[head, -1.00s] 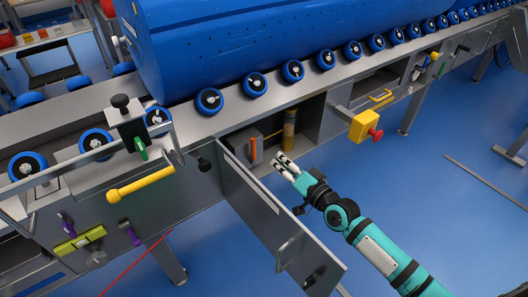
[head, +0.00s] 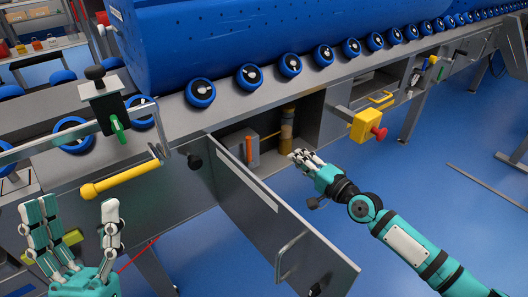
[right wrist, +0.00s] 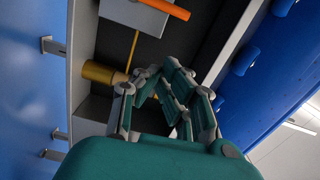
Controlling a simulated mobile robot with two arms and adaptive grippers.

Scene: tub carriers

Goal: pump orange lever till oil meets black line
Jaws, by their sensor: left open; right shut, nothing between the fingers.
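The orange lever (head: 249,150) stands on a grey box inside an open compartment under the roller line. It also shows at the top of the right wrist view (right wrist: 168,8). An amber oil cylinder (head: 287,130) stands right of the lever, and it lies sideways in the right wrist view (right wrist: 103,73). I cannot make out the oil level or the black line. My right gripper (head: 300,155) is shut and empty in front of the compartment, right of the lever and apart from it. My left gripper (head: 75,215) is open and empty at the lower left, far from the lever.
The compartment's grey door (head: 265,215) hangs open toward me, with a handle on it. A yellow box with a red knob (head: 368,127) juts out right of the compartment. A yellow bar handle (head: 120,180) is near my left gripper.

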